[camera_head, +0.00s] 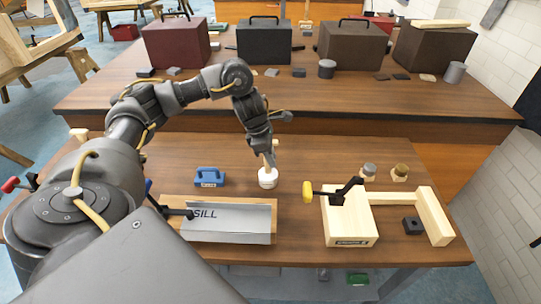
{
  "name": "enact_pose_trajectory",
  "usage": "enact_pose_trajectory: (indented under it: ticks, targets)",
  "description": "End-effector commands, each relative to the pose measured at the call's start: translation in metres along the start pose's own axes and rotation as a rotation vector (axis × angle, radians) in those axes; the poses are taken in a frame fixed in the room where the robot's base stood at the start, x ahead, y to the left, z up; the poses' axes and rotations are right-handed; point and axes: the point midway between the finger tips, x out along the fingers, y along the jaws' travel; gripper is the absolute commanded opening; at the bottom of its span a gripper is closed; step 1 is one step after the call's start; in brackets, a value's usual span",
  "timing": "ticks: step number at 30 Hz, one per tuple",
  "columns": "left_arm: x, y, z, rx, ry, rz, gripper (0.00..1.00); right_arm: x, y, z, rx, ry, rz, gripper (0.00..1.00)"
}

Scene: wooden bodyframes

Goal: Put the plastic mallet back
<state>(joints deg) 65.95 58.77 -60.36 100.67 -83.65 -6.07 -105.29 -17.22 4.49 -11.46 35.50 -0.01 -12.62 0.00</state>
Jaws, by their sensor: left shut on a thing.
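The plastic mallet has a white head (267,179) and a pale wooden handle (269,158) that stands up from it. The head is at the wooden workbench top (297,187), near its middle; I cannot tell whether it touches the surface. My left gripper (269,153) comes down from above and is shut on the mallet's handle, its fingers hiding part of it. My right gripper is not in view.
A blue block-like tool (209,177) lies left of the mallet. A grey metal sill (228,221) is clamped in front. Several toolboxes (264,41) line the back bench.

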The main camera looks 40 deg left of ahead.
Motion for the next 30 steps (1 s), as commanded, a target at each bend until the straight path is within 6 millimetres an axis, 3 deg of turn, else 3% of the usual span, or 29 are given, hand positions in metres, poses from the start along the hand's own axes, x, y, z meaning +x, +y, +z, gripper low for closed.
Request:
enact_pose_trajectory:
  ticks: [1,6,17,20,30]
  targets:
    - [0.002,0.000,-0.001,0.000,0.000,0.000,0.25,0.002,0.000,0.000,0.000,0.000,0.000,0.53]
    - [0.001,0.000,0.000,0.000,0.000,0.000,0.46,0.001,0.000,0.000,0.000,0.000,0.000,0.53]
    - [-0.006,0.000,0.002,0.000,0.000,0.001,0.46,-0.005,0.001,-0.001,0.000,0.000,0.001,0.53]
    - [-0.019,0.002,0.001,0.001,-0.001,0.005,0.46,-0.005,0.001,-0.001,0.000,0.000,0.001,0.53]
    - [-0.088,0.001,0.002,0.001,-0.002,0.005,0.46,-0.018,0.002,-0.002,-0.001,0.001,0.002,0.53]
